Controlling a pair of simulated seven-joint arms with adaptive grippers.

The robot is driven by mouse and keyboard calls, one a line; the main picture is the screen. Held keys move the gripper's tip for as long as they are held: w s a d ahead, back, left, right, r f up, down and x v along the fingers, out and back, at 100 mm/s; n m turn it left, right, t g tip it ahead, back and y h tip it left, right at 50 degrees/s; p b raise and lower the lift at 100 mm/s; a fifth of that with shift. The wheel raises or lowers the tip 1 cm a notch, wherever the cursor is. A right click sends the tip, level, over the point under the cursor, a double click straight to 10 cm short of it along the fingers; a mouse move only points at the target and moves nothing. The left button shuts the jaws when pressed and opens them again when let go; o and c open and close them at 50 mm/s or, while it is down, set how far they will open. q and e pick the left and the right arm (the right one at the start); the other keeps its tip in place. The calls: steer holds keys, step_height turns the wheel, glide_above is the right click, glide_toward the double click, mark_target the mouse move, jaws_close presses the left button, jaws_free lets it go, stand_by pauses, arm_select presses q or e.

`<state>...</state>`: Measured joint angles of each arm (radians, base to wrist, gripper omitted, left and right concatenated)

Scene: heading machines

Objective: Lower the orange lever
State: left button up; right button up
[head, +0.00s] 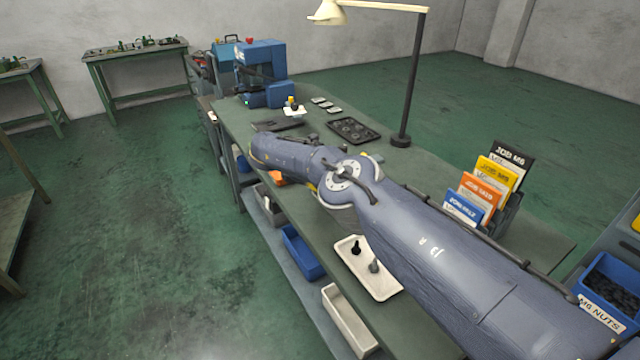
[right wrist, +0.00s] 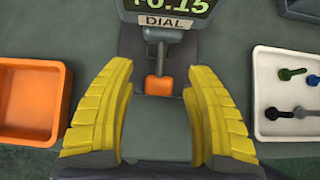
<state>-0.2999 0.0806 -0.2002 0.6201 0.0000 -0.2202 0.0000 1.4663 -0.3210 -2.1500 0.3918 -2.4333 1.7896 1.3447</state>
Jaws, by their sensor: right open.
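The orange lever (right wrist: 159,85) shows in the right wrist view as an orange block at the end of a grey stem, just below a panel marked DIAL (right wrist: 163,21). My right gripper (right wrist: 160,75) has its two yellow ribbed fingers apart, one on each side of the lever, with a gap to it on both sides. I cannot tell how far the fingertips are above it. My left gripper is in neither view.
In the right wrist view an orange bin (right wrist: 35,142) lies left and a white tray (right wrist: 258,128) with several bolts lies right. In the head view the green bench (head: 225,118) carries a blue machine (head: 262,62), a black tray (head: 372,137), a lamp (head: 412,80) and job cards (head: 480,190).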

steer(key=shift+s+a+f, duration=0.1)
steer(key=shift+a, duration=0.25)
steer(key=v, duration=1.2)
